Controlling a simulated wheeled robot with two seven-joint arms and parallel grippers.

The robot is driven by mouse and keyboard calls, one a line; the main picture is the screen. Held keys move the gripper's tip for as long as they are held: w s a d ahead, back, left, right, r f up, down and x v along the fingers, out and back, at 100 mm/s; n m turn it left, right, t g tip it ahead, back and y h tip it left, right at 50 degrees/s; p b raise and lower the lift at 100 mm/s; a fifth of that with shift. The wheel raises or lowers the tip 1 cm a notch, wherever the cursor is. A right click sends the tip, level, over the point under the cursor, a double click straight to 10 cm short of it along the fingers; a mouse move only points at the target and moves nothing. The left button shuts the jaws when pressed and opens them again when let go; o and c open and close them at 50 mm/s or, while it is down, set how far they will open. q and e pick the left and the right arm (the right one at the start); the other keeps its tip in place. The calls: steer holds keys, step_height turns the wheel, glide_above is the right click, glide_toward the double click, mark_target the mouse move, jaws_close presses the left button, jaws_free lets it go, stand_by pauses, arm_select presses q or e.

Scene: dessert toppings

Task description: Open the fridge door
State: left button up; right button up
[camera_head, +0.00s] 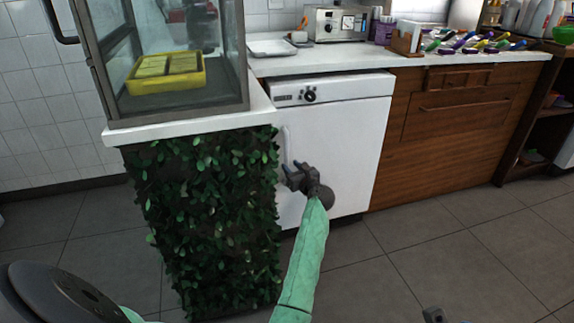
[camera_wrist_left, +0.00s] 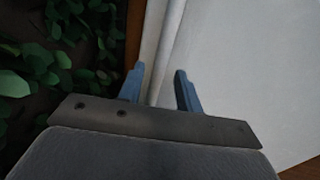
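The white fridge door (camera_head: 345,140) is shut, under the counter, with a black knob at its top. Its pale vertical handle (camera_head: 286,140) is near the left edge. My left gripper (camera_head: 291,166) is in front of the door's left side, at the handle's lower part. In the left wrist view, the blue fingers (camera_wrist_left: 160,82) are apart, with a pale upright strip that looks like the handle (camera_wrist_left: 172,40) between them. I cannot tell whether either finger touches it. Only a small tip of my right gripper (camera_head: 433,314) shows at the bottom edge.
A leafy green-covered stand (camera_head: 205,215) with a glass case (camera_head: 165,60) is close to the left of the door. Wooden drawers (camera_head: 450,130) are to its right. The tiled floor (camera_head: 420,240) in front is clear.

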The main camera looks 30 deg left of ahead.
mark_target(287, 161)
arm_select(q)
steer(key=shift+b+x, duration=0.3)
steer(key=shift+x, duration=1.85)
jaws_close()
